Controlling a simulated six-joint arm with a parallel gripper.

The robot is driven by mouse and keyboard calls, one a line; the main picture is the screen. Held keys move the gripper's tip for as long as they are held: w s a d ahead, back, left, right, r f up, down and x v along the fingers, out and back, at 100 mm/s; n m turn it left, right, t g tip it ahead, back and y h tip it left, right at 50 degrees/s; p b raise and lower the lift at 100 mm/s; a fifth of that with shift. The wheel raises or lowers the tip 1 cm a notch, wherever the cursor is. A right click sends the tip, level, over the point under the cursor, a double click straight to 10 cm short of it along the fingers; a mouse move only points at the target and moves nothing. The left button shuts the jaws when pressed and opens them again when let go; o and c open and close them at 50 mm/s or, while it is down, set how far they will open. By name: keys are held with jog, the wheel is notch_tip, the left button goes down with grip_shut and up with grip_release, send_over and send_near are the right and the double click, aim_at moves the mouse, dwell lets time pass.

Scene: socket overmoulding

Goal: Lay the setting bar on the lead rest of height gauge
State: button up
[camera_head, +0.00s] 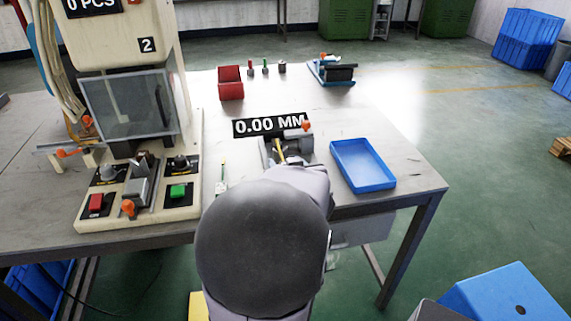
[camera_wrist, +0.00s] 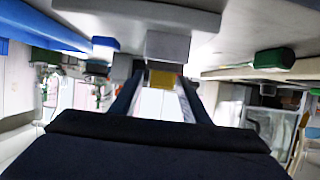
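A slim brass-yellow piece, which looks like the setting bar (camera_head: 281,152), shows at the gauge, slightly tilted in the picture. In the wrist view the yellow bar end (camera_wrist: 163,79) sits between the two dark fingertips of my gripper (camera_wrist: 162,82), just by a grey block (camera_wrist: 167,46). The fingers appear closed on it. My arm hides the gripper in the head view, and contact between bar and lead rest cannot be made out.
A blue tray (camera_head: 361,183) lies right of the gauge. A press with a clear guard (camera_head: 128,105) and control base stands left. A red bin (camera_head: 230,90), small coloured plugs (camera_head: 265,67) and a blue fixture (camera_head: 320,74) stand at the back. The table's middle right is clear.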

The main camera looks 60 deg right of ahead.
jog(key=shift+r, duration=0.1)
jog(key=shift+r, duration=0.2)
jog(key=p+v, duration=0.1)
jog(key=v, duration=0.2)
jog(key=shift+s+a, duration=0.15)
jog(key=shift+s, duration=0.05)
jog(key=shift+b+v, duration=0.65)
jog(key=shift+v, duration=0.3)
